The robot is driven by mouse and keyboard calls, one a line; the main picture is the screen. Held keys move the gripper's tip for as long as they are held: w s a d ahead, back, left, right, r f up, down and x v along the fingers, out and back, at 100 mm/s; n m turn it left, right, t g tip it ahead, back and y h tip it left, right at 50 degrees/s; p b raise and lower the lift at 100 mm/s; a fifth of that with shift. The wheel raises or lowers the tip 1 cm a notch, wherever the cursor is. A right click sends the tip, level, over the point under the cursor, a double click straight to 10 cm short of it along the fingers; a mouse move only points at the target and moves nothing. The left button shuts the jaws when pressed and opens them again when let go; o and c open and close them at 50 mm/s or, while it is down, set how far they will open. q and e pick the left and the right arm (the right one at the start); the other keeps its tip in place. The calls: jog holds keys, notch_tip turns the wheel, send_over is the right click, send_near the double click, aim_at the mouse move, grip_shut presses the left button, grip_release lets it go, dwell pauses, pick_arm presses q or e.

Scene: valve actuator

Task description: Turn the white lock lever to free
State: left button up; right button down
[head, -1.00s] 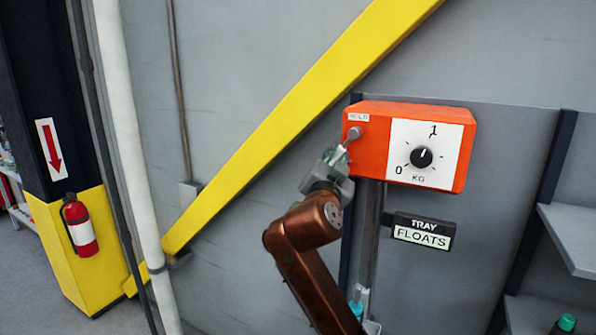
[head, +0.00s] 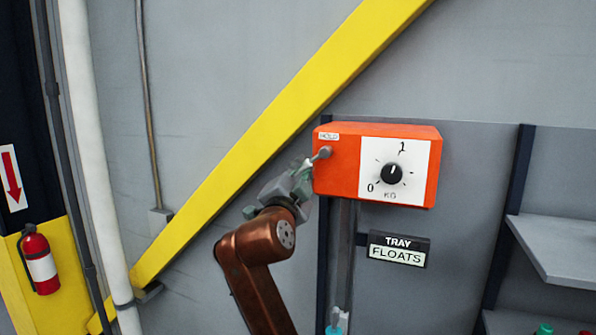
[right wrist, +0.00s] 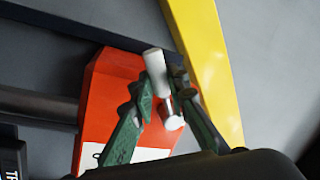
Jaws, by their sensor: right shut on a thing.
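The orange box (head: 337,178) is on the grey wall panel, with a small HOLD label at its upper left. The white lock lever (right wrist: 155,72) sits on a metal pivot at the box's left part; in the head view its metal end (head: 323,153) shows and the rest is mostly covered. My right gripper (head: 303,172) is at the box's left edge, reaching from the lower left. In the right wrist view its green fingers (right wrist: 159,80) are shut on the white lever, one on each side. My left gripper is not in view.
The box face has a black dial (head: 391,174) marked 0, 1 and KG. A TRAY FLOATS sign (head: 399,249) hangs below. A yellow diagonal beam (head: 260,135) runs behind my arm. Shelves (head: 565,250) stand at right, a fire extinguisher (head: 38,260) at far left.

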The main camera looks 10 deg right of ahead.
jog(key=c, duration=1.9)
grip_release()
jog(key=shift+o, duration=0.3)
jog(key=shift+s+a, duration=0.1)
jog(key=shift+s, duration=0.05)
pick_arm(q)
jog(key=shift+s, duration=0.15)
pick_arm(e)
jog(key=v, duration=1.1)
jog(key=shift+s+f, duration=0.2)
jog(key=shift+s, duration=0.1)
jog(key=shift+a, duration=0.1)
